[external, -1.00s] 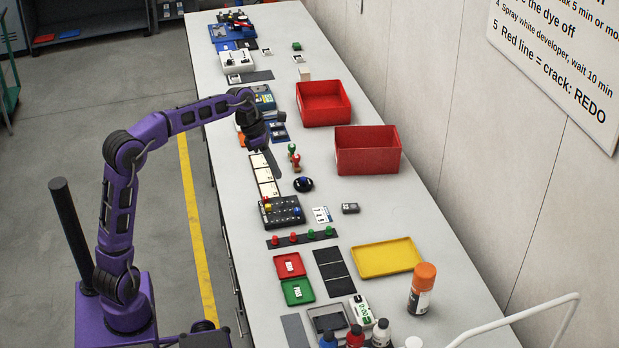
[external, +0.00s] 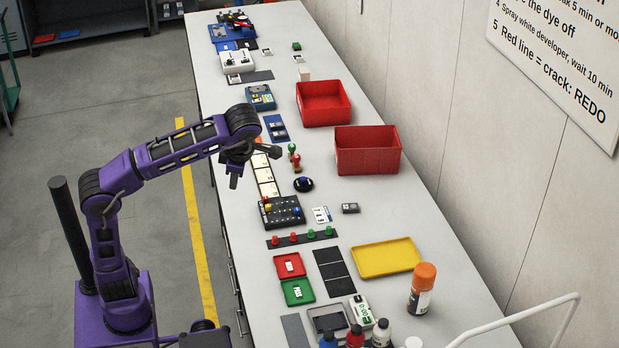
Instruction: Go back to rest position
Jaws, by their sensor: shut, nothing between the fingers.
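My purple arm rises from its base at the left, bends at the elbow and reaches right to the bench's near edge. My gripper (external: 234,181) is dark and hangs below the wrist, pointing down beside the left edge of the bench. It is shut and empty, apart from everything on the bench. Its fingertips are small in this view.
The long grey bench (external: 358,220) carries red bins (external: 367,158), a yellow tray (external: 387,258), a black block with coloured knobs (external: 282,211), stamps (external: 295,160), a white card strip (external: 265,178) and an orange-capped can (external: 422,290).

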